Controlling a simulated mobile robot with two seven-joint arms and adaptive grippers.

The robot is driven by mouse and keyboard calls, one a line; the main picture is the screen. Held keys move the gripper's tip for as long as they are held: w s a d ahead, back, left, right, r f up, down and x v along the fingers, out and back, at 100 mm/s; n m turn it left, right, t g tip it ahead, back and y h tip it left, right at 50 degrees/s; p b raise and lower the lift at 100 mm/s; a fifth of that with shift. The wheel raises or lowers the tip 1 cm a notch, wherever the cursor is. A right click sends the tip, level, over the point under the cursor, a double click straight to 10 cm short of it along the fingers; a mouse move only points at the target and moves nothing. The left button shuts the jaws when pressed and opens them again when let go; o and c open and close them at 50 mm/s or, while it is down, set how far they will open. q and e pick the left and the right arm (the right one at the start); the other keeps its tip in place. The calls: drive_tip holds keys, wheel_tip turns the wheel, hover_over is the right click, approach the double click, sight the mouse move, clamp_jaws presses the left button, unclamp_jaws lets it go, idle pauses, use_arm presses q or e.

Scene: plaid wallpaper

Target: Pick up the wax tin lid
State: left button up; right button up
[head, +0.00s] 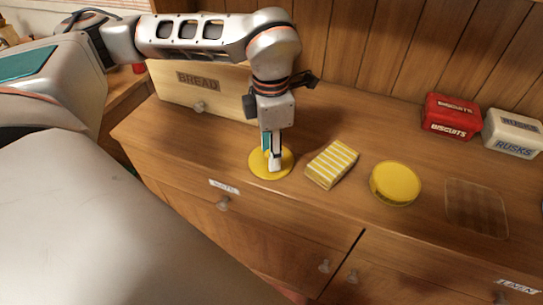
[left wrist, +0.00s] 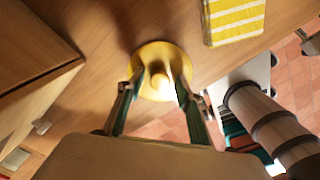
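The wax tin lid appears to be the flat yellow disc (head: 286,162) lying on the wooden counter near its front edge. In the left wrist view the disc (left wrist: 160,51) has a small, bright raised knob (left wrist: 158,80) at its middle. My left gripper (head: 272,165) points down over the lid. In the left wrist view its two fingers (left wrist: 159,84) are apart, one on each side of the knob, with gaps showing. Whether the fingertips touch the disc I cannot tell. A round yellow tin (head: 396,183) stands further right on the counter.
A yellow-and-white striped packet (head: 331,164) lies just right of the lid. A wooden bread box (head: 200,90) stands behind on the left. A red biscuits tin (head: 450,116) and a white rusks tin (head: 513,133) stand at the back right. A brown translucent square (head: 476,208) lies right of the yellow tin.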

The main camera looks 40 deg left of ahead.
use_arm(q)
drive_tip(key=c, duration=0.8)
drive_tip(key=shift+o, duration=0.2)
drive_tip(key=shift+r, duration=0.15)
use_arm(e)
drive_tip(key=shift+s+f, duration=0.1)
drive_tip(key=shift+s, duration=0.2)
